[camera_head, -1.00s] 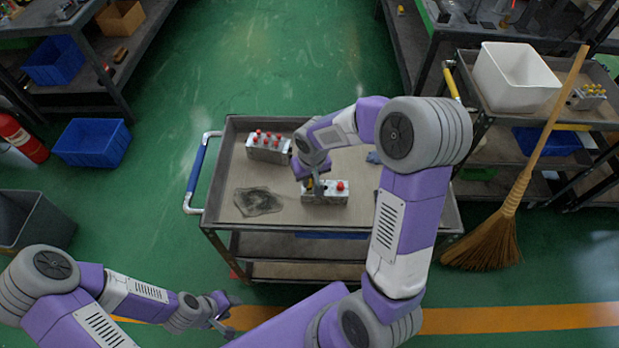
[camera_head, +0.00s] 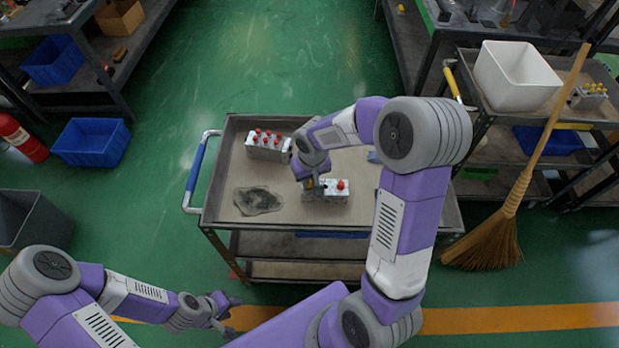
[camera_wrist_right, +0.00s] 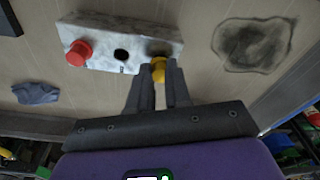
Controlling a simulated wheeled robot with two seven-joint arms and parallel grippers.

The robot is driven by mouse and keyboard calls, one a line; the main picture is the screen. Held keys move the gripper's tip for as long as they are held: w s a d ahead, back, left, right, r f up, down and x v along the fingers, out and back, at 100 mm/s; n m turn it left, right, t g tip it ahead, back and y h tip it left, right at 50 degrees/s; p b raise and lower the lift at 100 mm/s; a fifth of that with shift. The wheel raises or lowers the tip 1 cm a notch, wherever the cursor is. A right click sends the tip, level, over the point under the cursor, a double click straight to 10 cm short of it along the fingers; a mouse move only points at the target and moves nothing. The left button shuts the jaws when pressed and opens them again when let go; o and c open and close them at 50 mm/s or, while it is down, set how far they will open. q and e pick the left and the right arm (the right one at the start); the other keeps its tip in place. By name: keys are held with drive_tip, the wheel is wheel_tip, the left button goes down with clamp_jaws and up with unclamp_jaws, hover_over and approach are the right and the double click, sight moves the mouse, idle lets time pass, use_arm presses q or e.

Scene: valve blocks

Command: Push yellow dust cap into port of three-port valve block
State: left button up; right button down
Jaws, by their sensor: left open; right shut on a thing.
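The valve block (camera_head: 335,196) is a pale metal block on the cart top. In the right wrist view the block (camera_wrist_right: 103,55) has a red cap (camera_wrist_right: 79,53) at its left end and a dark open port (camera_wrist_right: 121,54) in the middle. My right gripper (camera_head: 318,190) is shut on the yellow dust cap (camera_wrist_right: 159,70). In the right wrist view the gripper (camera_wrist_right: 159,76) holds the cap at the block's right end, over a shadowed spot. I cannot tell whether the cap touches the port. My left gripper (camera_head: 228,312) is open and empty, low and left, away from the cart.
A second block with several red caps (camera_head: 266,146) stands at the cart's back left. A dark stain (camera_head: 257,201) marks the cart top (camera_head: 225,180). A blue cloth (camera_wrist_right: 36,93) lies near the block. A broom (camera_head: 492,230) leans at right.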

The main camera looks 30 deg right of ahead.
drive_tip(key=shift+f+b, duration=0.35)
drive_tip(key=shift+f, duration=0.1)
drive_tip(key=c, duration=1)
unclamp_jaws()
drive_tip(key=shift+s+a+r+p, duration=0.15)
drive_tip(key=shift+r+p, duration=0.25)
drive_tip(key=shift+r, duration=0.85)
drive_tip(key=shift+s+d+r+p, duration=0.15)
drive_tip(key=shift+r+p, duration=0.25)
drive_tip(key=shift+r, duration=0.85)
drive_tip(key=shift+s+a+r+p, duration=0.15)
drive_tip(key=shift+r+p, duration=0.25)
drive_tip(key=shift+r, duration=0.85)
drive_tip(key=shift+r, duration=0.1)
